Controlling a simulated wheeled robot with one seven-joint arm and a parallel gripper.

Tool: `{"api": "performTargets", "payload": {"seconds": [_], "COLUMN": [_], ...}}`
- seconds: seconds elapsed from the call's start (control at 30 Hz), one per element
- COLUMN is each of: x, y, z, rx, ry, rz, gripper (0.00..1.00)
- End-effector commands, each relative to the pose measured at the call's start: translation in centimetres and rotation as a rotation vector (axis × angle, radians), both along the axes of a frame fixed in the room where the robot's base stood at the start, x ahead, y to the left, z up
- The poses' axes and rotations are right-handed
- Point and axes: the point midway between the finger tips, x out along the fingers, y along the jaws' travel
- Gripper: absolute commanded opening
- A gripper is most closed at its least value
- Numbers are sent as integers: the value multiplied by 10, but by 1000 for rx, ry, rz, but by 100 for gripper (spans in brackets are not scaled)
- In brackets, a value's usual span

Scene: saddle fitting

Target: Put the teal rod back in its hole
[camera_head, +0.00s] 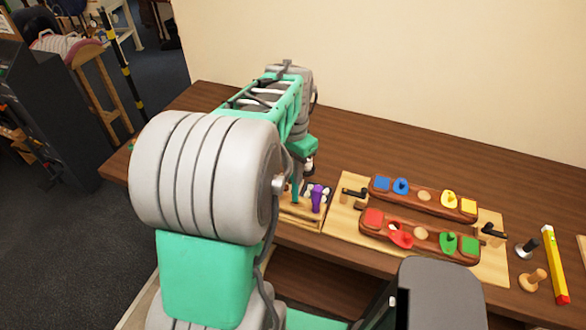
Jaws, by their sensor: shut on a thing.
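My gripper (308,170) is small in view, just past my arm and above the wooden tool rack (300,222). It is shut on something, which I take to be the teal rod. A narrow upright teal piece (295,190), which looks like the teal rod, shows at the rack's left side, close beside my gripper. My arm hides part of this area, so the contact between the fingers and the rod is not clear. I cannot tell whether the rod's lower end is in a hole or above it.
A purple-handled tool (317,197) stands in the rack. To the right, a light board (345,220) carries two wooden bars with coloured pieces. Black and wooden pegs (527,248) and a yellow level (554,262) lie further right. The table behind the board is clear.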

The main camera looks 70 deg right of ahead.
Motion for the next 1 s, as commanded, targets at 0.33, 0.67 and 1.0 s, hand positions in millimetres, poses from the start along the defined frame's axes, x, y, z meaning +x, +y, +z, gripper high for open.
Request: {"api": "performTargets", "payload": {"seconds": [0.33, 0.67, 1.0], "x": [0, 1, 1], "y": [0, 2, 2], "z": [0, 1, -6], "rx": [0, 0, 0], "ry": [0, 0, 0], "rz": [1, 1, 1], "gripper": [0, 0, 0]}}
